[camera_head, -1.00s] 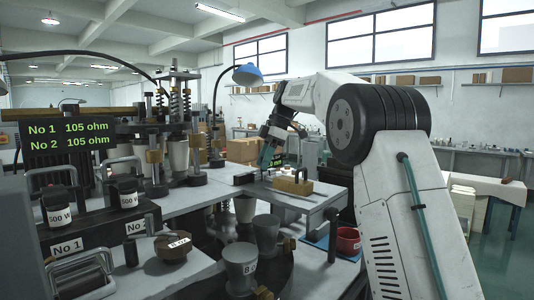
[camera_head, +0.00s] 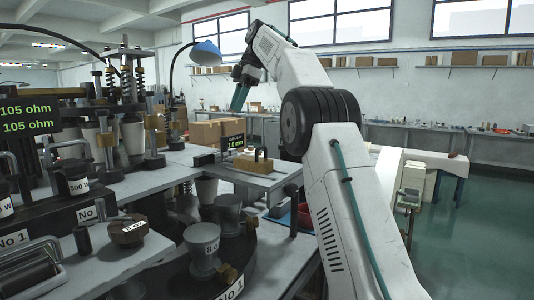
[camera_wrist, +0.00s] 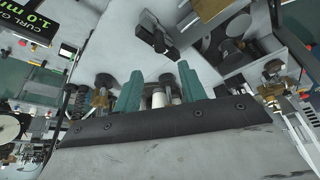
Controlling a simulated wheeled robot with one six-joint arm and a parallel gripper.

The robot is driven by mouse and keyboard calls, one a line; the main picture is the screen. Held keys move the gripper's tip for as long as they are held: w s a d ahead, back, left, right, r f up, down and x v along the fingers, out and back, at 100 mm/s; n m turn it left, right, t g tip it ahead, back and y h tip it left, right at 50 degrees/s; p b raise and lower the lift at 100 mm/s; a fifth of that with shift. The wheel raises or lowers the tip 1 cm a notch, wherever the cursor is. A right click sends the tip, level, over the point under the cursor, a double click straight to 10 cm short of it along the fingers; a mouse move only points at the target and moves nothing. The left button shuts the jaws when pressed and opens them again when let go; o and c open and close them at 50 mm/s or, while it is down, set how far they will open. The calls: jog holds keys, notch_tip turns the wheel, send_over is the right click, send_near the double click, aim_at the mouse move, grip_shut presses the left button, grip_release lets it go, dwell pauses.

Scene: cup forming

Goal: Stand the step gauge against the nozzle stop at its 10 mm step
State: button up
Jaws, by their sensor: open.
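My gripper (camera_head: 238,98) is raised well above the grey bench, its teal fingers pointing down. In the wrist view the two teal fingers (camera_wrist: 160,85) stand apart with nothing held between them. I cannot pick out the step gauge for certain. A brass block with a dark knob (camera_head: 256,163) sits on the bench's right-hand plate, below and to the right of my gripper. The nozzle stop cannot be told apart among the fixtures. A dark device (camera_wrist: 156,37) lies on the grey surface in the wrist view, beyond the fingers.
A small display (camera_head: 233,142) reading 1.0 mm stands behind the brass block. Grey cups (camera_head: 203,242) stand on a dark round table at the front. A press with springs (camera_head: 127,80) stands at left. A blue lamp (camera_head: 206,52) hangs near my gripper.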

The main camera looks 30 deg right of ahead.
jog(key=s+a+f+m+h, duration=0.15)
jog(key=s+a+m, duration=0.3)
jog(key=s, duration=0.55)
jog(key=s+a+f+m+h, duration=0.15)
jog(key=s+a+m, duration=0.35)
jog(key=s, duration=0.5)
jog(key=s+a+f+m, duration=0.2)
jog(key=s+f+m, duration=0.1)
jog(key=s+f, duration=0.9)
jog(key=s+a+f+m+h, duration=0.1)
jog(key=s+f+m, duration=0.2)
jog(key=s+f, duration=0.9)
jog(key=shift+s+a+t, duration=0.3)
jog(key=shift+s+a, duration=0.1)
jog(key=shift+s, duration=0.2)
